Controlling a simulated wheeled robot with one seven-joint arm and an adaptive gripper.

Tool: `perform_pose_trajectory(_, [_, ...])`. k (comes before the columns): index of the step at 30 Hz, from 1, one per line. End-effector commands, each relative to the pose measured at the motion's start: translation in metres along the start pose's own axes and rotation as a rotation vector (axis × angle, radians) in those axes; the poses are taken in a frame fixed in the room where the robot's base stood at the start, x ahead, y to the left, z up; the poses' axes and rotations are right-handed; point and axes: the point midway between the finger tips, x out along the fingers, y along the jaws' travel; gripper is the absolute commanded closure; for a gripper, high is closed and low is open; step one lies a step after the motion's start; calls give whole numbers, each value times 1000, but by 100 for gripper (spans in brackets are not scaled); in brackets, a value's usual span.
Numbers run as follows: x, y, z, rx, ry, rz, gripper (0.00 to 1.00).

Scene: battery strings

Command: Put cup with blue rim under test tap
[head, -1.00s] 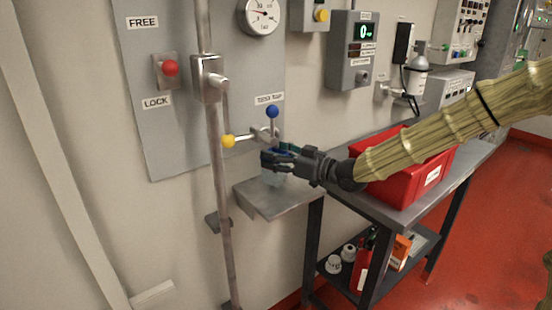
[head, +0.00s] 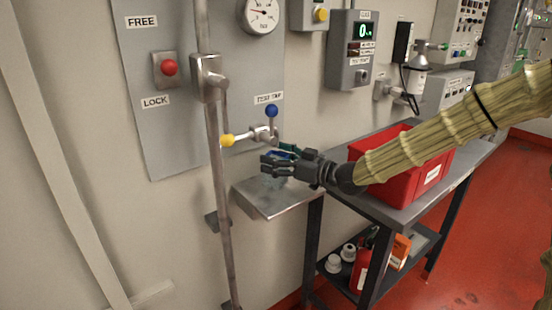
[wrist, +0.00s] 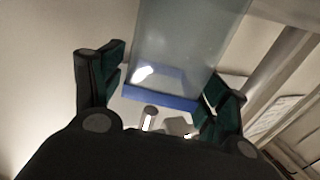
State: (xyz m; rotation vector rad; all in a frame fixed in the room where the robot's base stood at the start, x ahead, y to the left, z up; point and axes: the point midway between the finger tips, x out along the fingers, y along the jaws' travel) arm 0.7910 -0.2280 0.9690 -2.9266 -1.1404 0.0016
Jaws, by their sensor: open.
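The clear cup with the blue rim (wrist: 162,97) is between my gripper's two fingers in the wrist view, its see-through body reaching to the top of the picture. My gripper (wrist: 162,92) is open, with a gap at the left finger; the right finger is close to the rim, and I cannot tell if it touches. In the head view my gripper (head: 280,163) is at the small wall shelf (head: 280,203), just below the test tap (head: 264,133), and mostly hides the cup. The cup appears to stand on the shelf. The tap has a blue-knobbed lever.
A red bin (head: 405,185) sits on the grey table to the right, below my arm. The shelf's front part is clear.

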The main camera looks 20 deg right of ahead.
Motion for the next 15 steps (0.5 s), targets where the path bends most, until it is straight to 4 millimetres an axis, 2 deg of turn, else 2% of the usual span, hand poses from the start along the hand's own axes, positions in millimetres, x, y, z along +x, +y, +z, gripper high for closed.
perform_pose_trajectory(5, [-8,0,-4,0,1,1,26])
perform_pose_trajectory(15, [-54,0,-4,1,2,1,26])
